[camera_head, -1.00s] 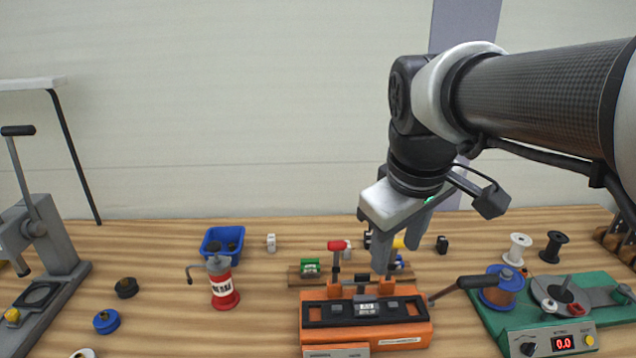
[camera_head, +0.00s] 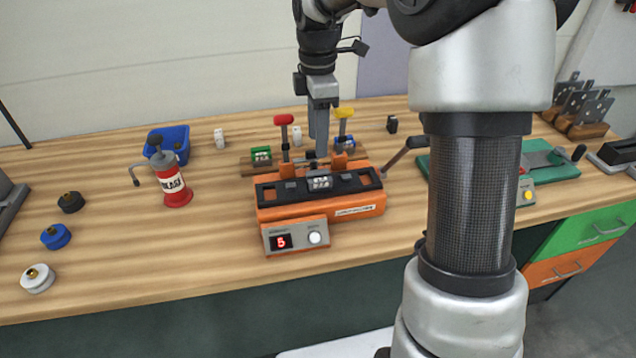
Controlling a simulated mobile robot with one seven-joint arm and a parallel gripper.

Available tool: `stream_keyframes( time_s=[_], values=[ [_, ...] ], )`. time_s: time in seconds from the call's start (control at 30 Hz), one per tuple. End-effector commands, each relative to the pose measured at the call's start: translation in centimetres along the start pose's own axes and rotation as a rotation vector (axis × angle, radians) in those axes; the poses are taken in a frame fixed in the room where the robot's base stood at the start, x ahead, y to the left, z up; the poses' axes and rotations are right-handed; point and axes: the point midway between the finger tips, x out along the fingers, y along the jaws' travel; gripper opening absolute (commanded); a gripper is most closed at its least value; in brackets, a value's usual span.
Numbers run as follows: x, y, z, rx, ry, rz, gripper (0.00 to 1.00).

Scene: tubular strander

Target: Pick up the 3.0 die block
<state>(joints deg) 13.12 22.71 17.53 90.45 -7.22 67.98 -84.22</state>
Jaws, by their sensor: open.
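My gripper (camera_head: 319,148) points down over the back of the orange machine (camera_head: 350,208), with its jaws open and seen nearly edge-on. A wooden rack (camera_head: 248,170) behind the machine holds a green block (camera_head: 261,154) on the left. A blue block (camera_head: 349,144) shows on its right, partly behind the yellow-handled lever. The rack's middle is hidden by my gripper. A small grey labelled block (camera_head: 319,181) sits in the machine's dark top, just in front of and below my fingertips. Its label is too small to read, so I cannot tell which block is the 3.0 die block.
Red (camera_head: 284,120) and yellow (camera_head: 344,113) lever handles stand on either side of my gripper. A red grease pump (camera_head: 172,184), a blue bin (camera_head: 176,141) and several round dies are at left. A green-based machine (camera_head: 550,160) stands at right.

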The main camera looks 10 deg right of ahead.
Motion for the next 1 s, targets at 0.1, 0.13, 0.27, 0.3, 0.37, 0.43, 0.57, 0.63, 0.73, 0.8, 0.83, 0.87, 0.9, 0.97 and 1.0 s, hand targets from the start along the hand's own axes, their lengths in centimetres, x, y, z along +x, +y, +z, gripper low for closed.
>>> stream_keyframes(
  time_s=[0.1,0.13,0.27,0.3,0.37,0.43,0.57,0.63,0.73,0.8,0.83,0.87,0.9,0.97,1.0],
  values=[
    [2.8,-0.1,0.0,0.0,0.0,-0.004,0.44],
    [3.3,-0.1,0.0,0.0,0.001,-0.003,0.44],
    [4.8,0.0,0.0,0.001,0.001,-0.001,0.44],
    [5.1,-0.1,0.0,0.001,0.001,-0.001,0.44],
    [5.3,-0.1,0.0,0.001,0.0,-0.001,0.44],
    [5.8,-0.1,0.0,0.001,0.0,-0.001,0.44],
    [7.6,-0.3,0.1,0.001,0.0,-0.002,0.44],
    [8.7,-0.5,0.2,0.001,0.0,-0.003,0.44],
    [9.9,-0.4,0.2,0.001,0.0,-0.002,0.44],
    [10.4,-0.4,0.2,0.001,0.0,0.0,0.44],
    [10.5,-0.4,0.2,0.001,0.0,0.0,0.44],
    [10.5,-0.4,0.2,0.001,0.0,0.0,0.44],
    [10.5,-0.4,0.2,0.001,0.0,0.001,0.44],
    [10.5,-0.4,0.2,0.001,0.0,0.001,0.44],
    [10.5,-0.4,0.2,0.001,0.0,0.001,0.44]
  ],
)
